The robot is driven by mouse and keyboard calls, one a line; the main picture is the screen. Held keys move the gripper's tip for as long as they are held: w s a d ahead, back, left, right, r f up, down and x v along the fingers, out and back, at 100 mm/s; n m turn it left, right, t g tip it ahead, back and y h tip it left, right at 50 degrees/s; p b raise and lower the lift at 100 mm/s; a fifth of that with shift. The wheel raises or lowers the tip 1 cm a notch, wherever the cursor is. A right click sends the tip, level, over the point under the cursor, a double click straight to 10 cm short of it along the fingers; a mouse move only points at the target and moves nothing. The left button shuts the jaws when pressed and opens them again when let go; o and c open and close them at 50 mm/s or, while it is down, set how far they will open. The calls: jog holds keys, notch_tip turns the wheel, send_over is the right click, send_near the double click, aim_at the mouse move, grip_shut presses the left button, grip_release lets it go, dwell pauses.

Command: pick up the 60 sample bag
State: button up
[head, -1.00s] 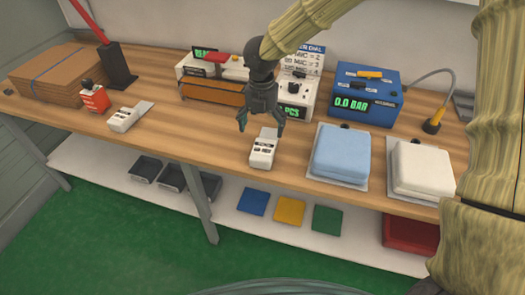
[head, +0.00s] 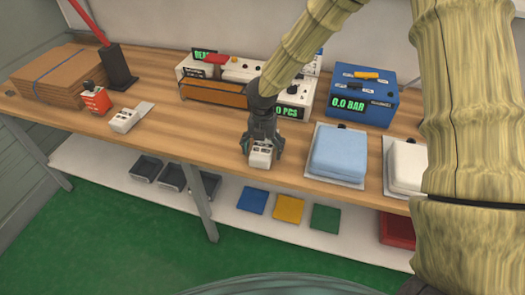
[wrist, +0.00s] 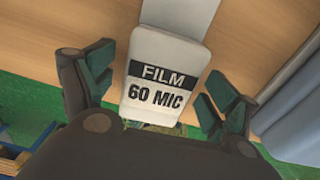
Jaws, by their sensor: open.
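The 60 sample bag (head: 260,159) is a small white block-like packet near the front edge of the workbench. In the wrist view the bag (wrist: 165,60) carries the label "FILM 60 MIC", with a pale flat strip extending from its far end. My gripper (head: 262,148) is low over the bag and hides part of it in the head view. In the wrist view my gripper (wrist: 160,90) is open, with one dark green finger on each side of the bag. Gaps show between both fingers and the bag.
A similar white packet (head: 125,121) lies farther left on the wooden bench (head: 190,138). A blue cushion-like bundle (head: 338,152) is close on the right. A white-and-orange machine (head: 212,92) and blue gauge box (head: 362,96) stand behind.

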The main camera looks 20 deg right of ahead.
jog(key=shift+f, duration=0.35)
jog(key=c, duration=1.2)
